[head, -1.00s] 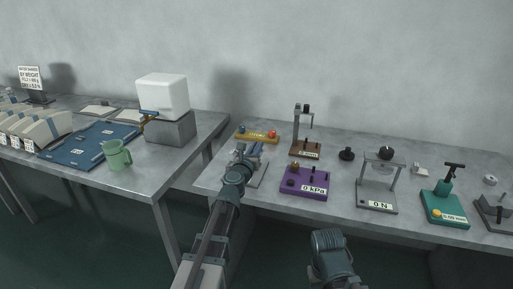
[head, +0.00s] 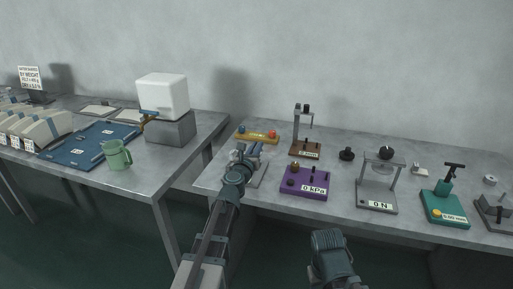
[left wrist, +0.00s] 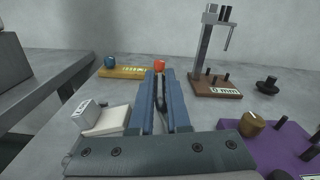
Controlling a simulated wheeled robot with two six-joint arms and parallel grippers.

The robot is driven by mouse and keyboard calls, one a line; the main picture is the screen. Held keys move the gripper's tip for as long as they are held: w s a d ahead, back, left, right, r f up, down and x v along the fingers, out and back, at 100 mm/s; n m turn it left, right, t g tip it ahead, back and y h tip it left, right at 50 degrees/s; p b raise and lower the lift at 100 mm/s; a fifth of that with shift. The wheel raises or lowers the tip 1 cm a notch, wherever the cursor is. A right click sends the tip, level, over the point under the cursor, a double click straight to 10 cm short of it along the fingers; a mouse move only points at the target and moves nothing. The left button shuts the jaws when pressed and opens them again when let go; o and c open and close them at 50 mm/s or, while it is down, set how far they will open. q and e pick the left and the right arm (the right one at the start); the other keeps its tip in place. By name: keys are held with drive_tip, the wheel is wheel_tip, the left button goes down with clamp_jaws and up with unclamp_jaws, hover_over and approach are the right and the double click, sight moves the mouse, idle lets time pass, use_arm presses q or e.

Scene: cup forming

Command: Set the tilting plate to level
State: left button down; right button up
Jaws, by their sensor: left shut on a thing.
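My left gripper (head: 253,149) is over the left end of the right-hand table. It also shows in the left wrist view (left wrist: 160,88), with its blue fingers close together on a small dark piece (left wrist: 159,92) that they mostly hide. A small pale plate (left wrist: 107,121) with a labelled white block (left wrist: 85,112) lies just left of the fingers. It looks like the tilting plate, and its grey edge shows beside the gripper in the head view (head: 262,172). I cannot tell its tilt. Of my right arm only a link shows; its gripper is out of view.
A force stand (head: 376,197) and a green press (head: 444,209) stand farther right.

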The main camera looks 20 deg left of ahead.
use_arm(q)
drive_tip(key=d+f+m+b, duration=0.1)
drive_tip(key=f+b, duration=0.1)
drive_tip(key=d+f+m+b, duration=0.1)
drive_tip(key=f+m+b, duration=0.1)
drive_tip(key=shift+d, duration=0.1)
drive_tip(key=shift+s, duration=0.1)
use_arm(e)
wheel_tip(320, 180, down, 4)
use_arm(q)
drive_tip(key=c, duration=0.9)
unclamp_jaws()
drive_tip(key=shift+s, duration=0.1)
